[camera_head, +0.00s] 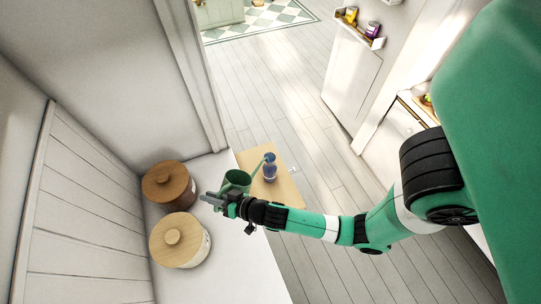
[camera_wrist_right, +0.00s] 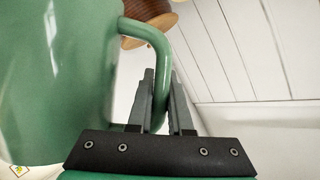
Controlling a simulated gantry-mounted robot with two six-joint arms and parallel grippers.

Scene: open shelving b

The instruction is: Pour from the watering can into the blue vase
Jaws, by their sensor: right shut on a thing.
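The green watering can (camera_head: 237,178) is held by my right gripper (camera_head: 212,199), which is shut on its handle. In the right wrist view the can (camera_wrist_right: 60,70) fills the left side, and its curved handle (camera_wrist_right: 158,45) passes between the fingers of the gripper (camera_wrist_right: 162,95). The can's spout reaches right toward the blue vase (camera_head: 270,170), which stands upright on a small wooden table. The spout's tip overlaps the top of the vase in the head view; I cannot tell whether they touch. My left gripper is not in view.
The wooden table top (camera_head: 290,190) is beside a white surface (camera_head: 250,270). A dark brown lidded canister (camera_head: 168,184) and a light wood lidded canister (camera_head: 180,240) stand on the white surface, close to my right gripper. Open floor (camera_head: 290,110) lies beyond the table.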

